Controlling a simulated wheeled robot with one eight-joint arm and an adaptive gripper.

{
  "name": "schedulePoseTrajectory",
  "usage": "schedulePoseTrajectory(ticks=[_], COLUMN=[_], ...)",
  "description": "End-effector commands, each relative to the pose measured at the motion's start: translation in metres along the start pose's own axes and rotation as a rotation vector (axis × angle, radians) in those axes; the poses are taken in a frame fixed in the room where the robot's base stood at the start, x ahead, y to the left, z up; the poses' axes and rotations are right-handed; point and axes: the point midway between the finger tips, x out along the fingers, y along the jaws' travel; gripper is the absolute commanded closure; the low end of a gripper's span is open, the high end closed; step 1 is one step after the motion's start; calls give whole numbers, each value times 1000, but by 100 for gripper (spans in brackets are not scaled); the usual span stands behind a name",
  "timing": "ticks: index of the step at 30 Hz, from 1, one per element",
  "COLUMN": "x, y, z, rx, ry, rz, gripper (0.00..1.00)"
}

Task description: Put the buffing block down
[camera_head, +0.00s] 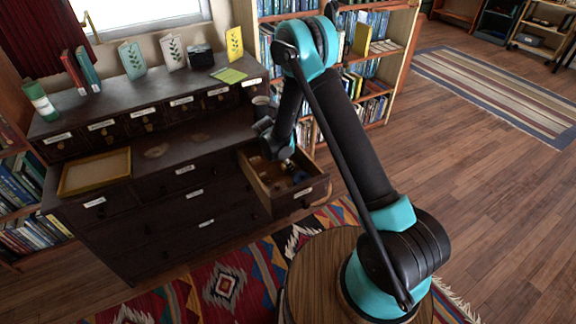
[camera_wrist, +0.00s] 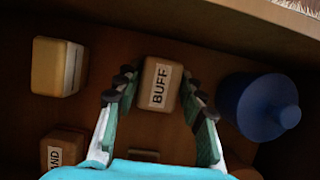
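The buffing block (camera_wrist: 159,85), a small tan block with a white label reading BUFF, is in the wrist view between my fingertips. My gripper (camera_wrist: 158,88) has one dark fingertip against each side of the block and looks shut on it. The head view shows my gripper (camera_head: 277,148) reaching over the open drawer (camera_head: 309,190) at the cabinet's right end; the arm partly hides it there. I cannot tell whether the block touches the drawer floor.
In the wrist view, a tan block (camera_wrist: 59,66) and a partly visible block labelled "AND" (camera_wrist: 62,150) are to the left. A round blue object (camera_wrist: 257,105) stands close to the right. An empty-looking tray (camera_head: 95,172) sits on the cabinet.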

Motion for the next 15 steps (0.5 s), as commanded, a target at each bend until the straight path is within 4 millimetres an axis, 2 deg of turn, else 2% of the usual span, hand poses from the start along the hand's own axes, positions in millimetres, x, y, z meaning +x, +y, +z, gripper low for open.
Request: schedulePoseTrajectory(ticks=[1, 4, 5, 15], x=[1, 1, 1, -2], y=[0, 0, 0, 0], z=[-1, -1, -1, 1], rx=[0, 0, 0, 0], ry=[3, 3, 3, 2], rz=[0, 0, 0, 0], gripper=[54, 42, 41, 41])
